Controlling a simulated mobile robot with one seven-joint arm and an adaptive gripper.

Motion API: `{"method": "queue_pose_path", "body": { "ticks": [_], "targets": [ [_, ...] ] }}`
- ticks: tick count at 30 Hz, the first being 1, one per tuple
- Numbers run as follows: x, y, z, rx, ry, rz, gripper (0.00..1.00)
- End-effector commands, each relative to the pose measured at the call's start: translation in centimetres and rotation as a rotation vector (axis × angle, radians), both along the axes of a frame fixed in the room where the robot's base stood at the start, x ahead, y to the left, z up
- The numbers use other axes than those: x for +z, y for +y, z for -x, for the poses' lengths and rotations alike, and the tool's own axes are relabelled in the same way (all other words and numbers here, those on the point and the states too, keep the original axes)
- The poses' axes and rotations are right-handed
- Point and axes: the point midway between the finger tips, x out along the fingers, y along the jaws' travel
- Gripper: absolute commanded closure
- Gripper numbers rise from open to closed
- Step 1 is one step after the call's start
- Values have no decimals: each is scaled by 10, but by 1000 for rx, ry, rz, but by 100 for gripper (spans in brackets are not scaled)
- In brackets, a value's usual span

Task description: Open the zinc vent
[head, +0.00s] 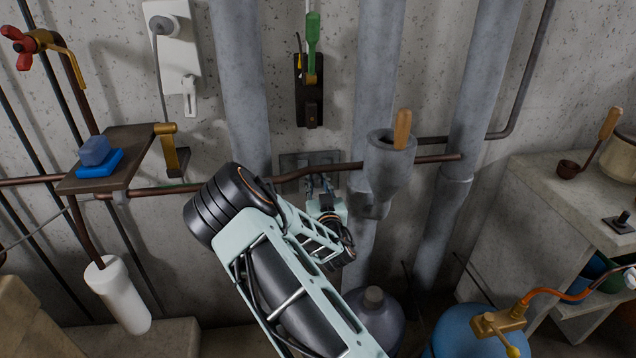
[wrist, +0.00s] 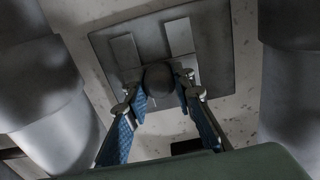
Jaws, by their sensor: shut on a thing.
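The zinc vent (head: 295,160) is a flat grey plate on the concrete wall, between two thick grey pipes and behind the thin brown pipe. In the wrist view the vent (wrist: 215,50) fills the upper middle, with two raised lighter slats and a dark round knob (wrist: 159,78). My gripper (head: 320,183) is at the vent's front. In the wrist view its two blue-padded fingers (wrist: 158,90) are closed on the knob from both sides. My arm hides part of the vent's lower area in the head view.
Thick grey pipes (head: 240,90) stand close on both sides. A grey funnel-shaped cup (head: 385,165) with a wooden handle is right of the gripper. A brown pipe (head: 425,160) crosses near my wrist. A wooden shelf (head: 130,150) holds a blue block at left.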

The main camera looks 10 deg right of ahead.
Motion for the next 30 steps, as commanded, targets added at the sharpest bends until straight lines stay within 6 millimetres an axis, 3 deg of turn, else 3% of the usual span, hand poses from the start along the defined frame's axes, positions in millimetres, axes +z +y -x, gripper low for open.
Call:
{"method": "queue_pose_path", "body": {
  "ticks": [6, 12, 13, 18, 30],
  "targets": [
    [-1, 28, 0, 3, -2, -2, 100],
    [0, 31, 0, 3, -1, -1, 100],
    [0, 31, 0, 3, -1, -1, 76],
    [0, 30, 0, 2, -1, -1, 59],
    [0, 29, 7, 1, 0, -1, 59]
  ]
}}
